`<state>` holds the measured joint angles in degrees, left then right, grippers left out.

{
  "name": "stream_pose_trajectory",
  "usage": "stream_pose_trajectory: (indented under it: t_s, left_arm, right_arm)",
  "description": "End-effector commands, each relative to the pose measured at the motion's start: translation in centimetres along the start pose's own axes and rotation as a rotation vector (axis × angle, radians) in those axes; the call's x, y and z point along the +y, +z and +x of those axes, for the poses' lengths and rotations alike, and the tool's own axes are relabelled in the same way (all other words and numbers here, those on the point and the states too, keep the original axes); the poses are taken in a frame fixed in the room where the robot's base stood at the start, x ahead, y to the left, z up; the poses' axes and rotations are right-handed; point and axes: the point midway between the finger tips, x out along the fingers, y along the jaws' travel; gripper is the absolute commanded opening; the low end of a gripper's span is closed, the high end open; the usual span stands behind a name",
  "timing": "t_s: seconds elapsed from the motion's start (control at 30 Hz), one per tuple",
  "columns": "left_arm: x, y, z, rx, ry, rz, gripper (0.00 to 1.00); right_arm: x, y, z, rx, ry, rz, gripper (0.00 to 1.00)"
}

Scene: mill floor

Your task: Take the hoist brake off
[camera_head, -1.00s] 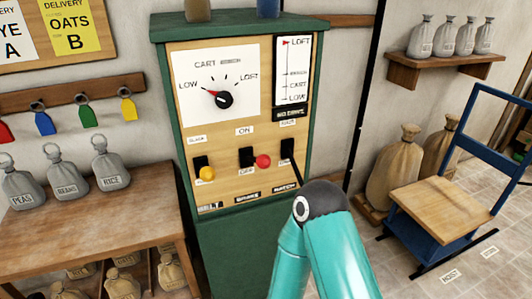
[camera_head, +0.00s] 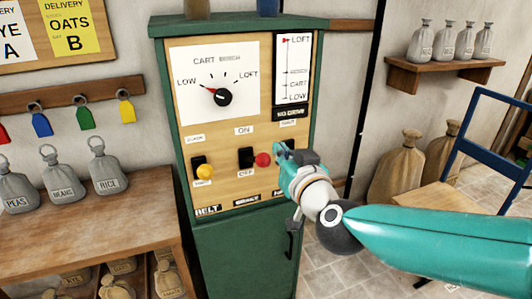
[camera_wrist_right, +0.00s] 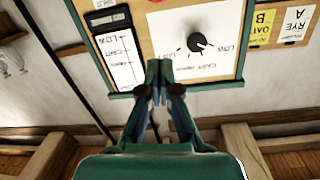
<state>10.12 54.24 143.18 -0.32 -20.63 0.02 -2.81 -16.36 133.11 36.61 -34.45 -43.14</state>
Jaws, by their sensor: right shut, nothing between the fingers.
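The green-framed control panel (camera_head: 225,130) has three levers in a row. The middle lever's red knob (camera_head: 263,160) sticks out from its black plate (camera_head: 246,158), between the labels ON and OFF; the label below it appears to read BRAKE. The left lever, with a yellow knob (camera_head: 205,172), sits over the BELT label. My right gripper (camera_head: 281,151) is just right of the red knob; I cannot tell if it touches. It hides the right-hand lever. In the wrist view its fingers (camera_wrist_right: 159,75) are shut and empty, with the panel upside down behind them. My left gripper is not in view.
The dial (camera_head: 223,98) points near LOW, and a level gauge (camera_head: 293,68) stands beside it. A bench (camera_head: 100,215) with several sacks is at left.

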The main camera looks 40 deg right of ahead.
Motion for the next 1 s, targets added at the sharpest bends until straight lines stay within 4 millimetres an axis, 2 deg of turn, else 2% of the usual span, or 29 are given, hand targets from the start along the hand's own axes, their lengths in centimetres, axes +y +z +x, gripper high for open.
stream_pose_trajectory:
  t_s: [0.3, 0.47, 0.67, 1.0]
  left_arm:
    - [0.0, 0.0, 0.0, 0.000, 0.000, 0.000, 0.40]
    - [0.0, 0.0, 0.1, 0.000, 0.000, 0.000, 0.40]
    - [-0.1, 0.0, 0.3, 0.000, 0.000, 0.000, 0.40]
    - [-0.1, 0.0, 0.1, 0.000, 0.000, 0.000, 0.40]
  right_arm:
    - [0.0, -0.1, 0.0, 0.001, 0.000, 0.000, 0.00]
    - [0.0, 0.0, 0.8, 0.000, 0.000, -0.001, 0.00]
    - [0.0, 0.1, 3.6, -0.002, 0.001, -0.002, 0.00]
    - [0.0, 0.1, 10.5, -0.003, 0.000, -0.002, 0.00]
